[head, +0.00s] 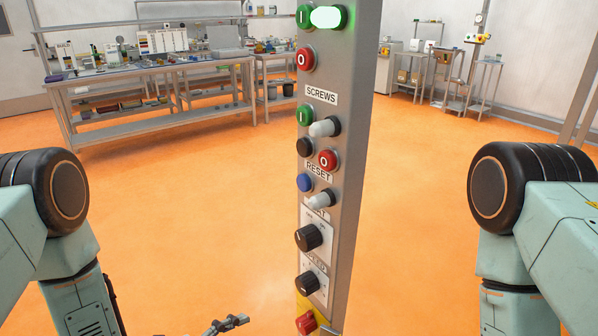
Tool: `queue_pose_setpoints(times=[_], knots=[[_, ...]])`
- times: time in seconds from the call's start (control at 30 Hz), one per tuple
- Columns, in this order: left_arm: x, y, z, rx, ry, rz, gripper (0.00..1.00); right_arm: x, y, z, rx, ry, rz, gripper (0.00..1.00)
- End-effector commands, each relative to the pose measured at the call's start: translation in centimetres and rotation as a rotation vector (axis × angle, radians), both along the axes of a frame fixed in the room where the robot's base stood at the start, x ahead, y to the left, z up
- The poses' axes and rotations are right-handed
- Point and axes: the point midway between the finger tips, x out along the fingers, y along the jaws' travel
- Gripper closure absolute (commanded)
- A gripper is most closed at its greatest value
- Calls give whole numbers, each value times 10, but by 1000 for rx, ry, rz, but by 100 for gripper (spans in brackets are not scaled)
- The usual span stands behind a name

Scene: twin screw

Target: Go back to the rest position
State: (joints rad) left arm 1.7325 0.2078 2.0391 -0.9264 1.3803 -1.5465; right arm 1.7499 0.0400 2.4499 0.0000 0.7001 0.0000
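Only a small part of a gripper shows, at the bottom edge left of the control column. It seems to be my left gripper (226,325); it is cut off by the frame, and whether it is open or shut is unclear. It appears apart from the column. My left arm comes in at the left and bends downward. My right arm comes in at the right and also bends downward; its gripper is out of view. The grey control column (349,150) stands upright in the middle, between the two arms.
The column carries a lit green lamp (328,17), red stop button (305,60), blue button (305,182), dark knobs (308,237) and a red control (306,323) at its foot. A cluttered workbench (150,72) stands back left. Orange floor (210,200) is clear around the column.

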Motion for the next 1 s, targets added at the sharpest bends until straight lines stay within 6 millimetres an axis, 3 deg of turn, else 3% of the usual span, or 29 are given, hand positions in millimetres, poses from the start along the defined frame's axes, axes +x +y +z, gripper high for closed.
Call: queue_pose_setpoints(times=[0.17,0.37,0.47,0.6,0.73,0.83,0.9,1.0], knots=[[-22,18,-41,-117,404,249,38,0,0,-4,0,0,0,60],[-64,43,-84,-250,830,623,38,0,0,-11,0,0,0,60],[-94,56,-102,-314,1020,850,38,0,0,-15,0,0,0,60],[-147,76,-123,-394,1251,1222,38,0,0,-23,0,0,0,60],[-206,95,-134,-435,1392,1599,38,0,0,-33,0,0,0,60],[-246,106,-136,-394,1425,1789,38,0,0,-43,0,0,0,60],[-255,107,-137,-364,1423,1803,38,0,0,-49,0,0,0,60],[-253,107,-140,-362,1420,1791,38,0,0,-51,0,0,0,60]])
